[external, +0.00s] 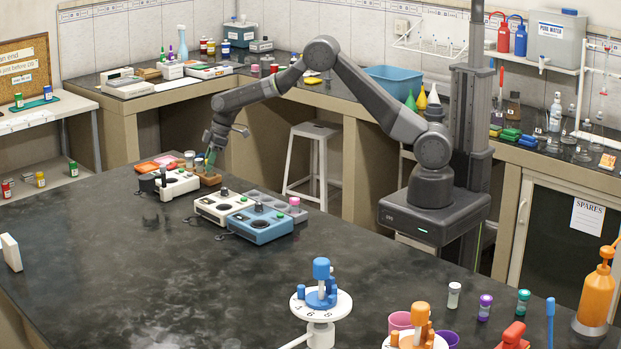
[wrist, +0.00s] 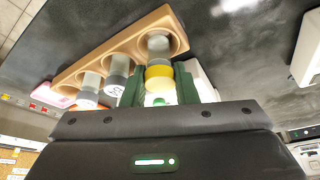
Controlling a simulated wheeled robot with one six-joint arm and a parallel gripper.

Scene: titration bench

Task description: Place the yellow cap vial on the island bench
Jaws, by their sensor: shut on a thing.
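The yellow cap vial (wrist: 159,71) is between the green fingers of my gripper (wrist: 160,82) in the wrist view. My gripper is shut on it at the yellow cap. Its grey body points into or over the end hole of a tan rack (wrist: 100,53); I cannot tell whether it is seated or just lifted. In the external view my gripper (external: 210,160) points down over the same brown rack (external: 208,181), on the far left part of the dark island bench (external: 150,270). The vial is too small to make out there.
A white device (external: 176,184) is left of the rack, with white (external: 212,207) and blue (external: 260,226) devices nearer the camera.

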